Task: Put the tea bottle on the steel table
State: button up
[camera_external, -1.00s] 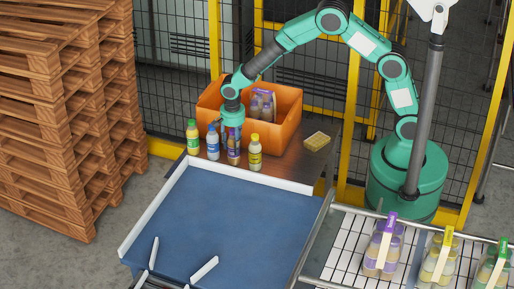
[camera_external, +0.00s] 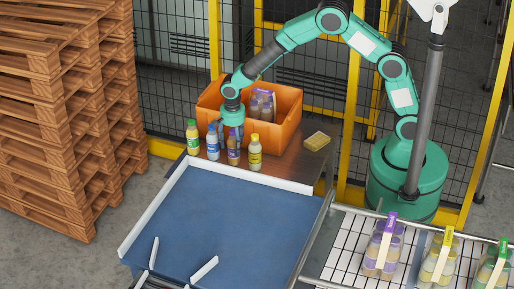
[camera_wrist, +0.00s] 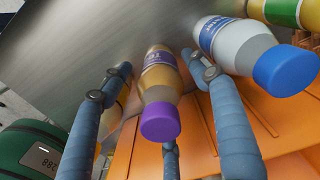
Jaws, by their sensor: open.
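My gripper (camera_wrist: 157,64) is open, above and around the bottle. In the wrist view its blue fingers lie on either side of the bottle, with gaps between them and it. In the external view my gripper (camera_external: 233,126) hides the bottle's top.
Nearby stand a green-capped bottle (camera_external: 192,138), a blue-capped bottle (camera_external: 213,143) and a yellow-capped bottle (camera_external: 255,154). An orange crate (camera_external: 286,125) is behind, holding a bottle pack. A yellow block (camera_external: 317,141) lies to the right. A blue surface (camera_external: 225,225) in front is largely clear.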

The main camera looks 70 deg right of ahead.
aim_at(233, 130)
notch_tip(233, 130, up, 11)
jog(key=shift+f, duration=0.2)
jog(key=shift+r, duration=0.65)
jog(key=shift+r, duration=0.1)
dwell(0.4)
jog(key=shift+s+d+r, duration=0.1)
jog(key=shift+r, duration=0.15)
jog(key=s+d+r+n+t, duration=0.1)
jog(key=s+d+r+n, duration=0.3)
jog(key=s+r, duration=0.55)
jog(key=s+d+r+n+t, duration=0.2)
jog(key=s+d+r+n, duration=0.1)
jog(key=s+r, duration=0.65)
jog(key=s+d+r+n+t, duration=0.1)
jog(key=s+n, duration=0.1)
jog(key=s, duration=0.5)
jog(key=s+d+r+n, duration=0.2)
jog(key=s+n, duration=0.1)
jog(key=s, duration=0.4)
jog(key=s+d+r+n+t, duration=0.1)
jog(key=s+r+n, duration=0.1)
jog(key=s, duration=0.5)
jog(key=shift+d+n+t, duration=0.3)
jog(key=shift+d+n, duration=0.1)
jog(key=shift+n, duration=0.3)
